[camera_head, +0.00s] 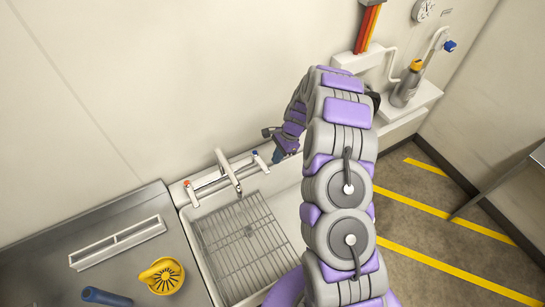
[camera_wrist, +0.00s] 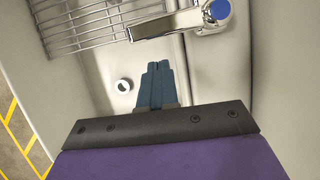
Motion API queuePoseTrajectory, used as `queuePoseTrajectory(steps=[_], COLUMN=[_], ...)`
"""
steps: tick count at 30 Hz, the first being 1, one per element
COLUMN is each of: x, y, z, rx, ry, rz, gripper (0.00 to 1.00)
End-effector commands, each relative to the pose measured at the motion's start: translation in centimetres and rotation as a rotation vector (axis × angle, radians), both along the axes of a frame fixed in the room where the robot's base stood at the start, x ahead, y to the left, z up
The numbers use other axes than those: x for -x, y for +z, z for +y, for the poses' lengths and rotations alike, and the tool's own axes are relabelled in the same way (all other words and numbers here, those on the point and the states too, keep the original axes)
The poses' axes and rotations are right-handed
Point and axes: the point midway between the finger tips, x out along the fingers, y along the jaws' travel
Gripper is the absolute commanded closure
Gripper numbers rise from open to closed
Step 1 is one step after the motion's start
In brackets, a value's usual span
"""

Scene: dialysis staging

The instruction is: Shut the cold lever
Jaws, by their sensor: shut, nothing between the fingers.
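The cold lever (camera_head: 260,162) has a blue cap and sits at the right end of the wall tap above the sink. In the wrist view the lever (camera_wrist: 165,24) is a chrome bar running left from its blue-capped hub, out over the basin. My gripper (camera_head: 277,156) is just right of it in the head view. In the wrist view my gripper's blue-grey fingers (camera_wrist: 157,66) are shut and empty, a little below the lever with a gap between. The red-capped lever (camera_head: 188,187) is at the tap's left end, and the spout (camera_head: 228,170) is between them.
The sink basin (camera_head: 284,207) holds a wire rack (camera_head: 242,262). A steel counter (camera_head: 50,250) at left carries a yellow juicer-like item (camera_head: 163,276), a blue cylinder (camera_head: 105,297) and a white slotted tray (camera_head: 118,243). A wall shelf (camera_head: 408,108) holds a grey bottle. Yellow-striped floor is at right.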

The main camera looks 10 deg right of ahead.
Motion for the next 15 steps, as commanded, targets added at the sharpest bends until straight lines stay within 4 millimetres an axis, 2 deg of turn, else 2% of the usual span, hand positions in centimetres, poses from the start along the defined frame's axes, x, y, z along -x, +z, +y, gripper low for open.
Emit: queuePoseTrajectory(steps=[2, 9, 15], x=[-0.2, -0.8, -1.4], y=[0.2, 5.3, 8.4], z=[-1.3, -2.9, -3.8], rx=[0.000, 0.001, 0.004], ry=[-0.003, -0.002, -0.001], rz=[-0.001, -0.006, -0.001], gripper=[1.00, 1.00, 1.00])
